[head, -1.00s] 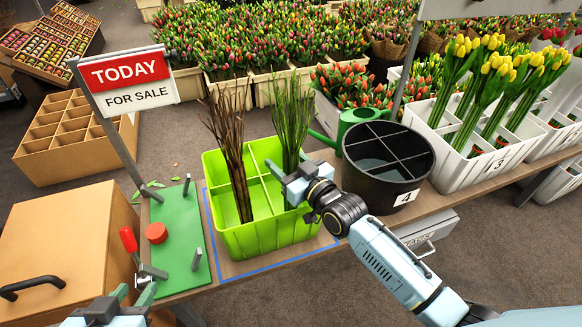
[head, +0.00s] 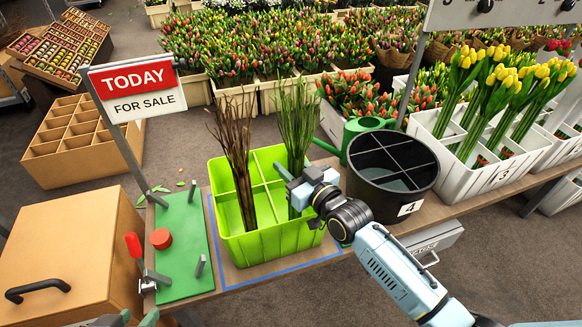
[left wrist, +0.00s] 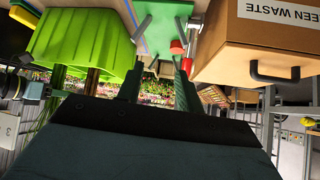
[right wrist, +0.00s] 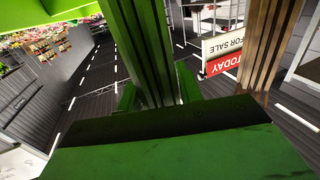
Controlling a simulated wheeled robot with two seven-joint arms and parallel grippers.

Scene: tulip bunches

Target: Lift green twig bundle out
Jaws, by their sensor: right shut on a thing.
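The green twig bundle (head: 297,125) stands upright in the right part of the lime-green divided crate (head: 262,245). My right gripper (head: 294,190) reaches in over the crate's right side and is shut on the bundle low down. In the right wrist view the green bundle (right wrist: 155,50) rises between the two fingers (right wrist: 157,95). Its lower end is hidden. A brown twig bundle (head: 238,165) stands in the crate's left part, apart from the gripper. My left gripper (head: 135,319) shows only at the bottom edge of the head view; in the left wrist view its fingers (left wrist: 155,85) are apart and empty.
A black divided bucket (head: 402,188) stands close right of the crate, with a green watering can (head: 357,130) behind it. A green board (head: 182,250) with upright pegs and a sign (head: 137,90) are at left. A cardboard box (head: 65,250) stands at front left.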

